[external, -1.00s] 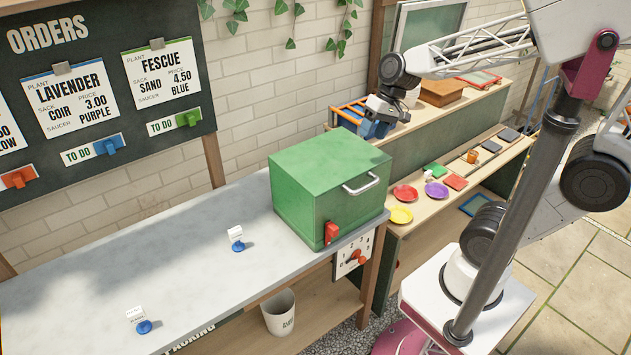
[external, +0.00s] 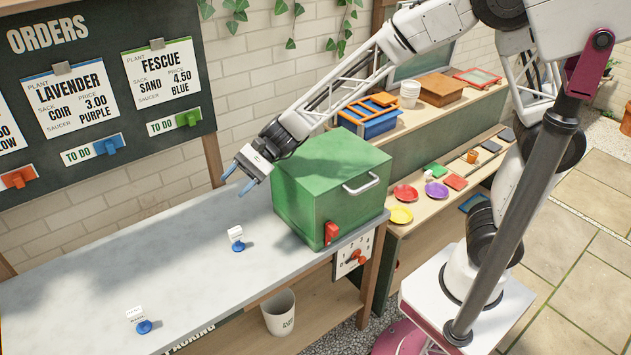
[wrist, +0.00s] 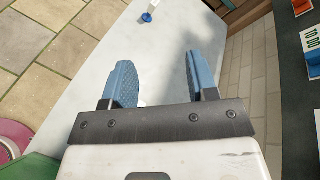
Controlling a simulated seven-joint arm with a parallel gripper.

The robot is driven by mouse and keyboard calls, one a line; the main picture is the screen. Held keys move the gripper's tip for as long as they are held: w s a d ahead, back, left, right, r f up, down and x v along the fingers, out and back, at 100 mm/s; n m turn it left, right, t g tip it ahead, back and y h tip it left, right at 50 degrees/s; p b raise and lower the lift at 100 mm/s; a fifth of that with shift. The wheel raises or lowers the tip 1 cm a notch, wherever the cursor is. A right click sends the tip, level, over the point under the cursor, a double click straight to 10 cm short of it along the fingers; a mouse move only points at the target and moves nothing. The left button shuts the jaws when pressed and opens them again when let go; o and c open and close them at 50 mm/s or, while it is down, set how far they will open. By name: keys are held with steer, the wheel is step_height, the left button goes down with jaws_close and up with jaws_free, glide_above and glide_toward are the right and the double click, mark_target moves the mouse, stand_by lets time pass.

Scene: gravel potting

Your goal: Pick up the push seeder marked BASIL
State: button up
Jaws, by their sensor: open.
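Two small seeders with blue bases and upright white labels stand apart on the grey bench (external: 90,280). One seeder (external: 238,241) is near the green box, and the other seeder (external: 142,324) is nearer the camera at lower left. The label print is too small to read surely, so I cannot tell which is BASIL. My gripper (external: 238,180) is open and empty, above the bench left of the box. In the wrist view its blue fingers (wrist: 157,78) are spread over bare bench. One seeder (wrist: 149,15) shows at the top edge there.
The green box (external: 330,185) with a handle and red lever stands at the bench's right end, close to my gripper. The orders board (external: 105,75) hangs behind. A pale bin (external: 279,313) is below. The middle of the bench is clear.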

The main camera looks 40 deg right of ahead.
steer(key=s+a+f+m+t+y, duration=0.1)
steer(key=a+f+m+y, duration=0.4)
steer(key=a, duration=1.1)
steer(key=m+t, duration=0.4)
steer(key=m, duration=0.2)
glide_toward(128, 315)
steer(key=shift+w+a+h, duration=0.15)
steer(key=shift+a, duration=0.45)
steer(key=shift+w+a+h, duration=0.15)
steer(key=shift+w+a, duration=0.05)
steer(key=shift+a, duration=0.4)
steer(key=shift+a+g, duration=0.15)
steer(key=shift+g, duration=0.25)
steer(key=shift+w+a, duration=0.1)
steer(key=shift+a, duration=1)
steer(key=shift+a, duration=0.1)
steer(key=shift+w+a, duration=0.15)
steer(key=shift+a, duration=1.1)
steer(key=shift+w+a, duration=0.15)
steer(key=shift+a, duration=1.1)
steer(key=shift+c, duration=0.3)
